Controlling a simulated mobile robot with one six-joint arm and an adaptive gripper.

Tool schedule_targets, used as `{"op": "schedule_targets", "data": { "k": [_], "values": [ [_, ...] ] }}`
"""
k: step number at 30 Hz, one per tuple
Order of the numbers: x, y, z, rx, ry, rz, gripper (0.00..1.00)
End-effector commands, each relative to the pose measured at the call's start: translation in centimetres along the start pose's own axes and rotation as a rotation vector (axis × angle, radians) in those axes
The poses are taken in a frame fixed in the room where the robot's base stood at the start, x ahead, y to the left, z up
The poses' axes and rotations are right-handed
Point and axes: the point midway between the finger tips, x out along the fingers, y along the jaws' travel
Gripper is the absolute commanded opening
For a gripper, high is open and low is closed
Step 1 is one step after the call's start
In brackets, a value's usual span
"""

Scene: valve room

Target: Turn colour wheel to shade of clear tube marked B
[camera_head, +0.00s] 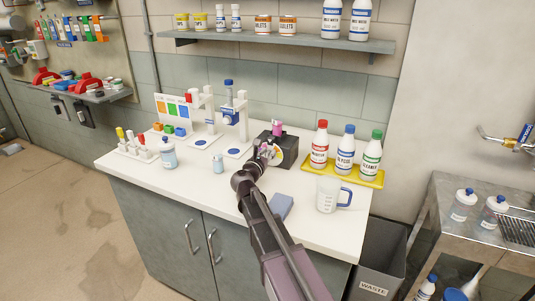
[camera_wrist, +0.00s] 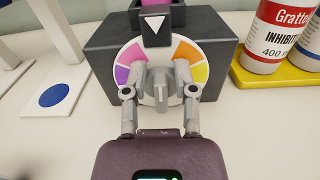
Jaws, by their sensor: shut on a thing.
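The colour wheel (camera_wrist: 189,50) is a pale disc with coloured sectors on the front of a dark box (camera_wrist: 210,60). Purple and pink sectors show at its left, orange and yellow at its right. A white triangle pointer (camera_wrist: 155,27) points down at the wheel's top edge. My gripper (camera_wrist: 159,84) is shut on the grey knob (camera_wrist: 160,98) at the wheel's centre. In the head view it meets the wheel (camera_head: 272,154) at the box's front. A pink-magenta piece (camera_head: 277,128) stands on the box. I cannot make out a tube marked B.
Red, blue and green capped bottles (camera_head: 346,148) stand on a yellow tray (camera_head: 352,178) right of the box. A jug (camera_head: 328,194) and a blue sponge (camera_head: 280,206) are in front. Stands (camera_head: 234,125), a colour card (camera_head: 174,107) and a tube rack (camera_head: 135,150) are left.

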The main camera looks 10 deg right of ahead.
Motion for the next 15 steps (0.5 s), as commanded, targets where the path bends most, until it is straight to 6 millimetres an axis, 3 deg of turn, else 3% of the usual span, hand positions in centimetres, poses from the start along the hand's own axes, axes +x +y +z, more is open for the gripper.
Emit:
{"op": "schedule_targets", "data": {
  "k": [15],
  "values": [
    [-0.12,-0.8,-0.36,0.304,0.006,-0.005,0.0]
  ]
}}
